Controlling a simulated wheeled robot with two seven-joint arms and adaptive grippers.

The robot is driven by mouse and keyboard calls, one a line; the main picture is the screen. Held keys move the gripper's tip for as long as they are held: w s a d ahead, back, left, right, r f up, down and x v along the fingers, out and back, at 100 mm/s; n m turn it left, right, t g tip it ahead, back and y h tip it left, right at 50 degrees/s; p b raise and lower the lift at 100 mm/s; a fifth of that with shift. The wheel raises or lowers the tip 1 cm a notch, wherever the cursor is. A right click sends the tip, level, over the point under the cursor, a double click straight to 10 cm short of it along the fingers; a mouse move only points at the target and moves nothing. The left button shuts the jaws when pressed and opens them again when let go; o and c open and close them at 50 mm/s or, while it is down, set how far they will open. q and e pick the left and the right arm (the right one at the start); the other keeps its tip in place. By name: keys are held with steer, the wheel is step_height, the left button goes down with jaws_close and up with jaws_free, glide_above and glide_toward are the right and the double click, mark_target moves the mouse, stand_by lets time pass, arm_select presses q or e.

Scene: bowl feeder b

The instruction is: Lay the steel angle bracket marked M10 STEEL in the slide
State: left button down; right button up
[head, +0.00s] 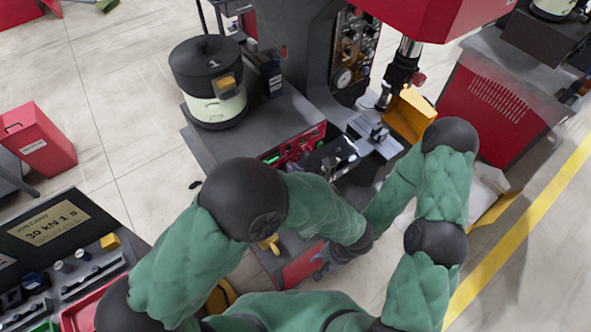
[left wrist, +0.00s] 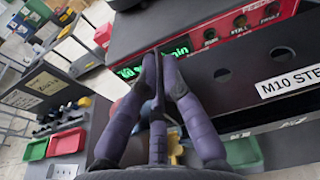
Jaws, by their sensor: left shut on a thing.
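The steel angle bracket is a dark plate with round holes and a white label reading "M10 STE" (left wrist: 235,98), filling the right of the left wrist view. My left gripper (left wrist: 157,62) is shut with its fingertips together at the bracket's left edge. In the head view my left gripper (head: 343,160) is small and partly hidden, above the workbench beside the red panel. My right gripper (head: 325,267) is lower, by the bench front; its fingers are too small to read. A pale grey fixture (head: 375,138), possibly the slide, lies right of the left gripper.
A red panel (head: 295,146) with a green display stands behind the bracket. A black-lidded pot (head: 208,75) stands on the bench. A yellow guard (head: 408,115) and a press tool (head: 403,65) are at the right. A console (head: 60,235) is at lower left. My forearms cover the bench's front.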

arm_select(q)
steer(key=shift+f+b, duration=1.15)
steer(key=shift+f, duration=0.4)
stand_by(0.5)
steer(key=c, duration=1.3)
jaws_free()
steer(key=shift+f, duration=0.1)
steer(key=shift+s+f, duration=0.1)
steer(key=shift+s, duration=0.05)
steer(key=shift+s+d, duration=0.3)
steer(key=shift+s, duration=0.1)
steer(key=shift+r+v, duration=0.15)
steer(key=shift+v, duration=1.45)
steer(key=shift+r+v, duration=0.15)
steer(key=shift+v, duration=1.45)
